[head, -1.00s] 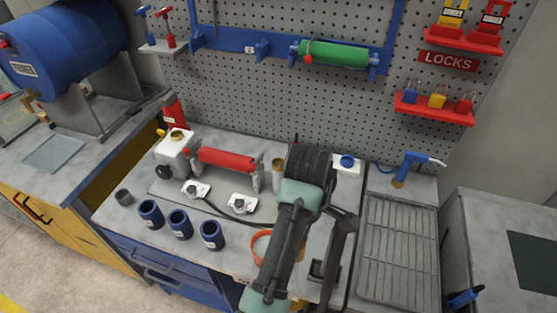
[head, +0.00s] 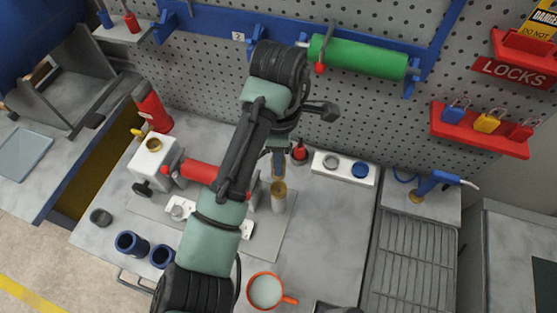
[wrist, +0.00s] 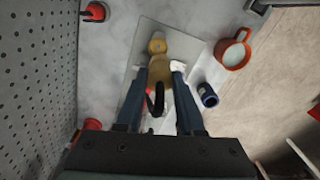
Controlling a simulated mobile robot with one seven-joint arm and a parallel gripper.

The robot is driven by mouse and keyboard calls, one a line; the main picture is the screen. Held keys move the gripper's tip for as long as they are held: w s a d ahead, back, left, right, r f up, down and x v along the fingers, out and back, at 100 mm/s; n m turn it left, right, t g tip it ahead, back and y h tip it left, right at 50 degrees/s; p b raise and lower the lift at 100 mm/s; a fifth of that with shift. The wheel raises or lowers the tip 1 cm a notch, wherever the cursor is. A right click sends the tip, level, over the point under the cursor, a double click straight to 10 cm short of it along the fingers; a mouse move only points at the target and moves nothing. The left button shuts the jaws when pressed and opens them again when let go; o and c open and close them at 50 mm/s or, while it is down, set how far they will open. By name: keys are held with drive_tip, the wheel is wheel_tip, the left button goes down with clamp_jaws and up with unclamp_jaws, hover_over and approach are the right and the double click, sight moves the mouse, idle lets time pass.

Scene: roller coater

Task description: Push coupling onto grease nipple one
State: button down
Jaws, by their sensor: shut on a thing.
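My gripper (head: 278,172) points down near the right end of the red roller (head: 203,170), just behind a grey post with a brass top (head: 279,188). In the wrist view, my gripper (wrist: 158,95) has a black curved piece (wrist: 158,100), apparently the coupling with its hose, between its fingers. A brass-coloured body (wrist: 160,72) with a round end lies beyond the fingertips. I cannot tell whether the coupling touches it. The grease nipple cannot be made out. My arm hides part of the roller and the white blocks in front of it.
An orange mug (head: 265,291) stands in front, right of my arm. Blue cups (head: 131,244) stand front left. A white tray (head: 345,168) with round caps and a red bottle (head: 300,151) stand at the back. The pegboard holds a green roller (head: 358,57).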

drive_tip(key=shift+w+f, duration=0.15)
drive_tip(key=shift+w, duration=0.2)
drive_tip(key=f+b, duration=0.4)
drive_tip(key=f, duration=0.1)
drive_tip(key=shift+s, duration=0.35)
drive_tip(key=shift+w+f+b, duration=0.15)
drive_tip(key=shift+f+b, duration=0.95)
drive_tip(key=shift+f, duration=1.1)
drive_tip(key=shift+f, duration=0.2)
drive_tip(key=c, duration=0.5)
unclamp_jaws()
drive_tip(key=shift+r, duration=0.15)
